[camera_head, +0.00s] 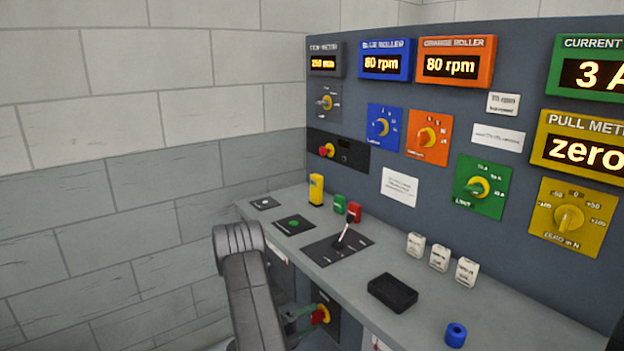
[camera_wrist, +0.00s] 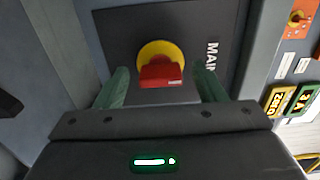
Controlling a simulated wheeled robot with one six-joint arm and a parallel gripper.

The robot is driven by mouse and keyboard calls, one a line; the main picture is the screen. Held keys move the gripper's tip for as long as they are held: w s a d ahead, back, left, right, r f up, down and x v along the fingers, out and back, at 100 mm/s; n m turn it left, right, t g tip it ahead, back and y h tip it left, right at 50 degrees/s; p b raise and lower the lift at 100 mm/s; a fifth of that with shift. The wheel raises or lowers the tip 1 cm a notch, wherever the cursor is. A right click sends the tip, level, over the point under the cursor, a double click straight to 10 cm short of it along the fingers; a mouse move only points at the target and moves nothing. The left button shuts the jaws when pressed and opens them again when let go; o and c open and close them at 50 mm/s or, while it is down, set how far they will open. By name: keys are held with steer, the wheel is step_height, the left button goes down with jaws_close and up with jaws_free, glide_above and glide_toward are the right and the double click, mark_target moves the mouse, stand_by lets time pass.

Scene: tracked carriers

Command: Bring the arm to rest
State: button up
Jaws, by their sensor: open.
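My arm (camera_head: 250,290) reaches down in front of the bench at the lower middle of the head view. My gripper (camera_wrist: 162,82) is open in the wrist view, its two green fingers apart on either side of a red rotary handle (camera_wrist: 161,72) on a yellow disc. The handle sits on a dark plate (camera_wrist: 118,40) lettered "MAIN", the end of the word being cut off. It also shows in the head view (camera_head: 320,314), below the bench top and close to the green fingers. Whether the fingers touch it, I cannot tell.
The grey bench top (camera_head: 425,320) carries a lever (camera_head: 343,233), a black tray (camera_head: 392,292), a blue ring (camera_head: 456,334) and several small blocks. An upright panel (camera_head: 350,215) with dials and displays stands behind. A block wall (camera_head: 100,150) is at the left.

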steer(key=v, duration=1.4)
steer(key=w+d+m+b, duration=0.6)
steer(key=d+m, duration=0.5)
steer(key=m, duration=0.5)
steer(key=shift+w+d+r, duration=0.25)
steer(key=shift+w+d, duration=0.05)
steer(key=shift+w, duration=0.6)
stand_by(0.4)
steer(key=shift+f+b, duration=0.1)
steer(key=shift+b, duration=0.2)
